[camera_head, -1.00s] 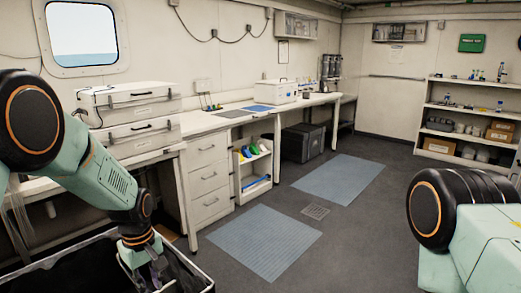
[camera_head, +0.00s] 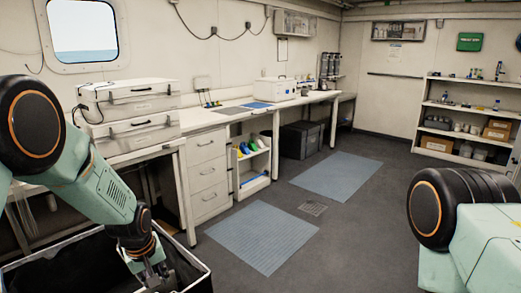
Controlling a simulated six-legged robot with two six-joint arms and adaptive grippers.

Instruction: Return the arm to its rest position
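My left arm comes in from the left and bends down. Its gripper (camera_head: 157,278) is at the lower left, over or inside a dark open bin (camera_head: 60,268) with a pale rim. The fingertips run down to the bottom edge of the picture, so I cannot tell whether they are open or shut, or whether they hold anything. My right arm shows at the lower right only as a black joint and a pale green link. Its gripper is out of the picture.
A bench (camera_head: 215,121) runs along the left wall, with stacked white cases (camera_head: 130,115) on it. Drawers (camera_head: 207,175) and a small shelf unit (camera_head: 252,167) stand below. Blue mats (camera_head: 262,236) lie on the open floor. Shelves (camera_head: 465,118) stand at the back right.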

